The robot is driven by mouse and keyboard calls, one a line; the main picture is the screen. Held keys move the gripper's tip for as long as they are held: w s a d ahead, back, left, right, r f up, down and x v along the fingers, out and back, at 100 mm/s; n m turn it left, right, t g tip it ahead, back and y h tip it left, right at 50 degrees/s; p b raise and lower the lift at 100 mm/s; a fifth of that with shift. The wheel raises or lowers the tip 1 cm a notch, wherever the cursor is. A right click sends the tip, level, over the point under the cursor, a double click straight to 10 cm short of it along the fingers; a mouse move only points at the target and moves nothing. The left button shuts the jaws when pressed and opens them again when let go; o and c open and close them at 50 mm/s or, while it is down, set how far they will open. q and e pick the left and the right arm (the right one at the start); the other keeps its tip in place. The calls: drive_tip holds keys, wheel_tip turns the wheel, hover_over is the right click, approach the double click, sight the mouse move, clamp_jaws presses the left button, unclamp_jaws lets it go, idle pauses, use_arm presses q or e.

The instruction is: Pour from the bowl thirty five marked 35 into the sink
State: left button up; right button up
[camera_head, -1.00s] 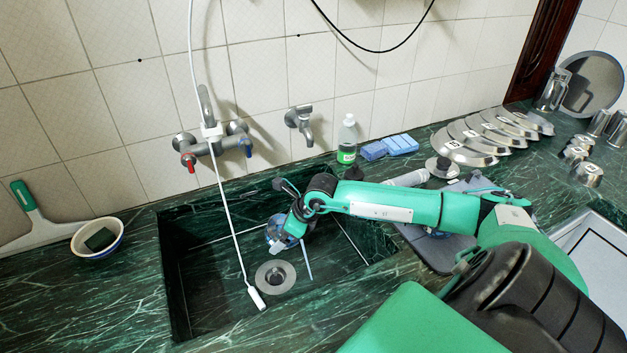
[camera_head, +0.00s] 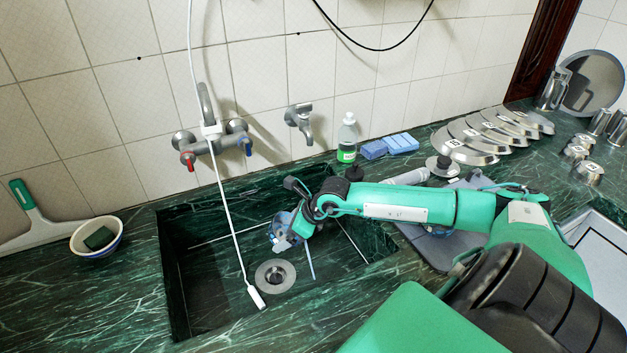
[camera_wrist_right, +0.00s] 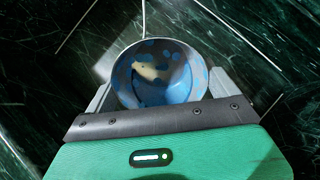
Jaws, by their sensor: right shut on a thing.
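A blue spotted bowl (camera_head: 283,226) is held over the sink (camera_head: 205,290), above and behind the drain. My right gripper (camera_head: 293,229) is shut on the bowl and partly hides it in the head view. In the right wrist view the fingers of my gripper (camera_wrist_right: 160,88) clasp the bowl (camera_wrist_right: 160,66) from both sides. Its inside shows a smooth blue area and a pale patch; I cannot tell whether these are contents. No number 35 is readable on it. No falling stream is visible. My left gripper is not in view.
A white hose (camera_head: 234,225) hangs into the sink beside the drain (camera_head: 275,276). Wall taps (camera_head: 212,142) are behind. A white bowl with a dark green sponge (camera_head: 97,238) stands left. A soap bottle (camera_head: 347,138), blue sponges (camera_head: 390,146) and several metal lids (camera_head: 475,140) stand right.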

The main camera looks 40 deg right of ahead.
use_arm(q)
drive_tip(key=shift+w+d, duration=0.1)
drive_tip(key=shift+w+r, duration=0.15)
use_arm(e)
drive_tip(key=shift+s+d+r+t, duration=0.1)
drive_tip(key=shift+s+t, duration=0.05)
drive_tip(key=shift+t, duration=0.15)
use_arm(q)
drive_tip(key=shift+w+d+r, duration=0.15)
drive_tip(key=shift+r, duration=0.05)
use_arm(e)
drive_tip(key=shift+y, duration=0.3)
use_arm(q)
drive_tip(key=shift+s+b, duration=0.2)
drive_tip(key=shift+b, duration=0.1)
use_arm(e)
drive_tip(key=shift+s+r, duration=0.1)
drive_tip(key=shift+s, duration=0.05)
drive_tip(key=shift+t, duration=0.3)
drive_tip(key=shift+s+d+r+t+y, duration=0.1)
drive_tip(key=shift+d+r+t+y, duration=0.05)
drive_tip(key=shift+t+y, duration=0.2)
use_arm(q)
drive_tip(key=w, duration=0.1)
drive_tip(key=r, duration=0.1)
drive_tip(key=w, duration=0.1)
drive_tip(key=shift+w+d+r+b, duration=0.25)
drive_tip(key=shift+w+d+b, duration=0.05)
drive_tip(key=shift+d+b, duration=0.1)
